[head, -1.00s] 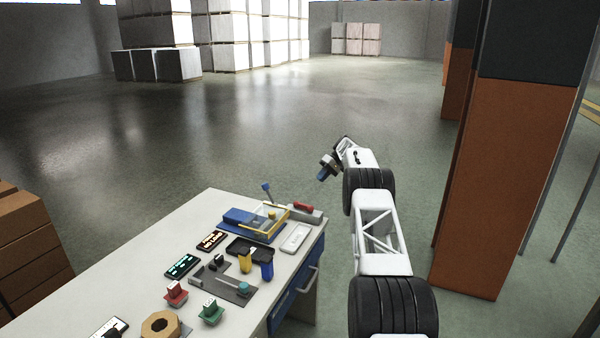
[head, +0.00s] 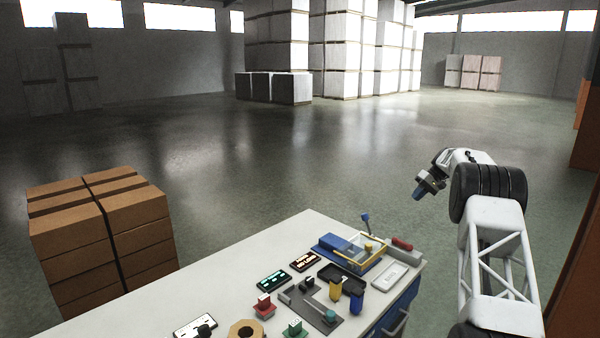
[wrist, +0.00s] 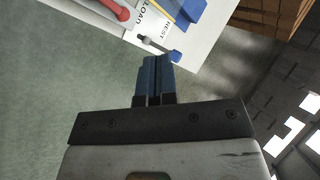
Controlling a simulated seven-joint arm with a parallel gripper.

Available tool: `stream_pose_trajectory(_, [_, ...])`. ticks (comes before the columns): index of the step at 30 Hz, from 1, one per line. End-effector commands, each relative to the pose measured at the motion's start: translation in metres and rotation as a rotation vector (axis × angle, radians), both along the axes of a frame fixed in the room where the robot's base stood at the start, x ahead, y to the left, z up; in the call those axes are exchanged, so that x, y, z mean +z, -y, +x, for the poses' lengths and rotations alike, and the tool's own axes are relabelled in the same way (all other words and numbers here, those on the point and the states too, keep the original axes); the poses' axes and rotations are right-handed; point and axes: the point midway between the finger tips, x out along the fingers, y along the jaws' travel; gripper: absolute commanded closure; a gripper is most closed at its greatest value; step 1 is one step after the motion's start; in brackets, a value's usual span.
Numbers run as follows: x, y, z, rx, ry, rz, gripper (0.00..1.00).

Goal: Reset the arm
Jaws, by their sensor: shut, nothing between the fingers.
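My arm stands at the right of the head view, bent, with my gripper (head: 419,193) off beyond the table's far right corner, over the floor. In the wrist view my gripper (wrist: 152,60) shows two blue fingers pressed together with nothing between them. The white table (head: 290,240) carries a blue box with a yellow frame (head: 357,250), a lever with a blue knob (head: 366,218) and a red-handled part (head: 402,244). In the wrist view the blue knob (wrist: 174,56) appears close beside the fingertips in the picture; they look apart from it.
Two displays, yellow and blue pegs, a grey plate (head: 318,309), small coloured blocks and a wooden ring (head: 246,331) sit on the table. Stacked brown boxes (head: 100,230) stand left of it. An orange pillar (head: 580,240) is at the right edge.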

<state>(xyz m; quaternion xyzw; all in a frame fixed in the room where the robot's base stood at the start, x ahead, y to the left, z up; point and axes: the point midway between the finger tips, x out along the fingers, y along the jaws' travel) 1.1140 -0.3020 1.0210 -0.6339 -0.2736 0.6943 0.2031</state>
Motion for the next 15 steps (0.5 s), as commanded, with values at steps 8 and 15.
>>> stream_pose_trajectory(8, [0.051, -0.035, -0.030, -0.019, -0.004, -0.061, 1.00])
stream_pose_trajectory(15, [0.090, -0.063, -0.062, -0.036, -0.006, -0.113, 1.00])
